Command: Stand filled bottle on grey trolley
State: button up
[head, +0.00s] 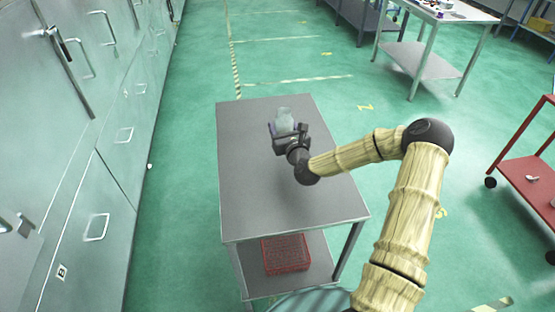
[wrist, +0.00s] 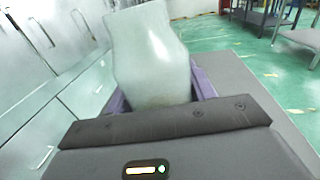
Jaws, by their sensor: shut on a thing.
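The bottle (head: 284,117) is pale and translucent, and my gripper (head: 286,128) is shut on it over the grey trolley. In the wrist view the bottle (wrist: 150,58) stands roughly upright between the purple-edged fingers (wrist: 158,92). The grey trolley (head: 265,205) has a flat grey top, bare apart from what is at my gripper. I cannot tell whether the bottle's base touches the top. Its lower part is hidden by my gripper.
A red crate (head: 286,253) sits on the trolley's lower shelf. Metal cabinets (head: 95,150) line the left side. A red trolley (head: 530,175) stands at the right, and a table (head: 440,20) with small items stands at the back right. Green floor is clear around the grey trolley.

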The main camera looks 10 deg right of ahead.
jog(key=shift+w+a+r+b, duration=0.4)
jog(key=shift+w+r+b, duration=0.15)
jog(key=shift+w+b, duration=0.15)
jog(key=shift+w+r, duration=0.15)
jog(key=shift+r, duration=0.15)
notch_tip(320, 180, down, 6)
jog(key=shift+f+p, duration=0.15)
jog(key=shift+p, duration=0.2)
jog(key=shift+f, duration=0.1)
notch_tip(320, 180, down, 4)
jog(key=shift+r, duration=0.2)
